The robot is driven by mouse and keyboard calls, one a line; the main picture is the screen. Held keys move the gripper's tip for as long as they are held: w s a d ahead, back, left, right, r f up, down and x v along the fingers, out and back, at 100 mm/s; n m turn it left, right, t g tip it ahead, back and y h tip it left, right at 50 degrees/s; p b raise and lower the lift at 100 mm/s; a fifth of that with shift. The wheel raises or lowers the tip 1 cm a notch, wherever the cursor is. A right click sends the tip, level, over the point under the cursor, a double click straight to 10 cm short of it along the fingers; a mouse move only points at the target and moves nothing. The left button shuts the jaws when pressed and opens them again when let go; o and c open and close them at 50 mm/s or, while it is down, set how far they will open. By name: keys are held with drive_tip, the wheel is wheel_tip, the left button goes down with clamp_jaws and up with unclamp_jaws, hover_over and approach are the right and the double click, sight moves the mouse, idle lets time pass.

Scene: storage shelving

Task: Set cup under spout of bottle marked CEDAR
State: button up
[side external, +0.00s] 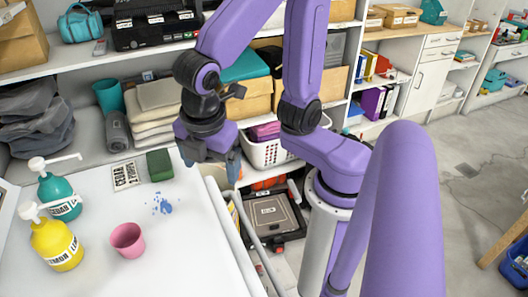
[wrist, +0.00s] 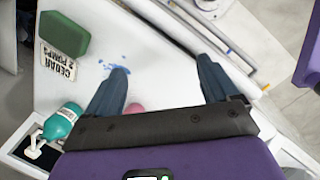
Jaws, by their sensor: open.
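A pink cup (side external: 127,240) stands upright on the white tabletop in the side external view. In the wrist view only a bit of the cup (wrist: 134,107) shows past my gripper's body. A teal pump bottle (side external: 60,197) stands at the left, its spout pointing right; its label is too small to read surely. The teal bottle (wrist: 62,121) also shows in the wrist view. A yellow pump bottle (side external: 57,243) labelled LEMON stands nearer the camera. The space under the teal spout is bare. My gripper (side external: 212,164) is open and empty, above the table's right edge, apart from the cup.
A card (side external: 125,176) reading CEDAR 2 PUMPS and a green block (side external: 159,165) lie at the table's back. A blue spill (side external: 162,204) marks the tabletop right of the cup. Shelves with towels (side external: 160,110) stand behind. The tabletop's front right is clear.

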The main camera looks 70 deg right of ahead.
drive_tip(key=s+d+f+m+g+y, duration=0.1)
drive_tip(key=s+d+f+m+y, duration=0.1)
drive_tip(key=s+d+m, duration=0.3)
drive_tip(key=s+d, duration=0.2)
drive_tip(key=d, duration=0.1)
drive_tip(key=shift+s+d, duration=0.15)
drive_tip(key=shift+s, duration=0.15)
drive_tip(key=shift+r, duration=0.1)
drive_tip(key=w+a+r+m+h, duration=0.1)
drive_tip(key=w+a+r+m, duration=0.4)
drive_tip(key=w+a+m, duration=0.55)
drive_tip(key=w+a+r+m, duration=0.4)
drive_tip(key=w+a+m, duration=0.3)
drive_tip(key=a+m, duration=0.55)
drive_tip(key=n, duration=0.1)
approach(126, 236)
drive_tip(key=s+f, duration=0.2)
drive_tip(key=shift+s+a+t, duration=0.2)
drive_tip(key=shift+s+t, duration=0.05)
drive_tip(key=shift+t, duration=0.15)
drive_tip(key=shift+w+f, duration=0.15)
drive_tip(key=shift+f, duration=1.15)
drive_tip(key=shift+w+f, duration=0.2)
drive_tip(key=shift+f, duration=1.15)
drive_tip(key=c, duration=1.1)
